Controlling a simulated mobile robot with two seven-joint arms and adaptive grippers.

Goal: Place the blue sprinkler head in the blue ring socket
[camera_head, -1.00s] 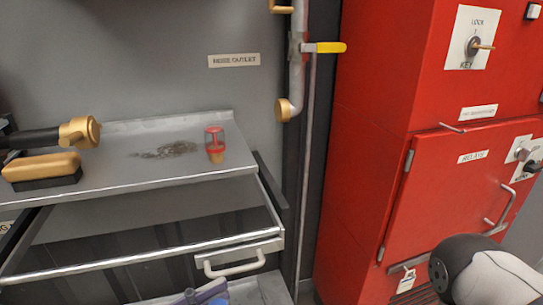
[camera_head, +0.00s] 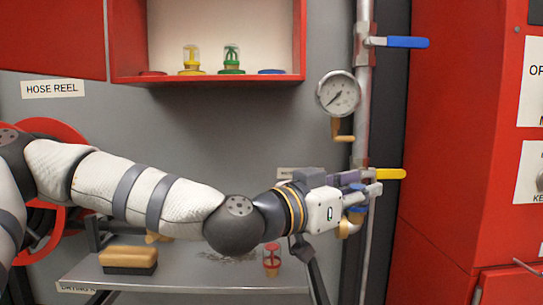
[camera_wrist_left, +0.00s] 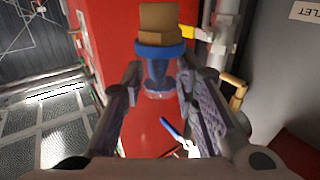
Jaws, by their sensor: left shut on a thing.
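The blue sprinkler head (camera_wrist_left: 160,68) is between the fingers of my left gripper (camera_wrist_left: 158,92) in the left wrist view, its gold base pointing away from the wrist. In the head view, my left gripper (camera_head: 352,198) is shut on it in front of the pipe, and the fingers hide much of it. The blue ring socket (camera_head: 271,71) lies at the right end of the floor of the red-framed cabinet, up and left of the gripper. It looks like a flat blue disc, empty. My right gripper is not in view.
The cabinet (camera_head: 303,40) also holds a yellow sprinkler head (camera_head: 191,57), a green one (camera_head: 231,57) and an empty red ring (camera_head: 152,73). A red sprinkler head (camera_head: 272,262) and a brush (camera_head: 129,259) sit on the metal shelf. A gauge (camera_head: 338,93) and pipe valves stand near the gripper.

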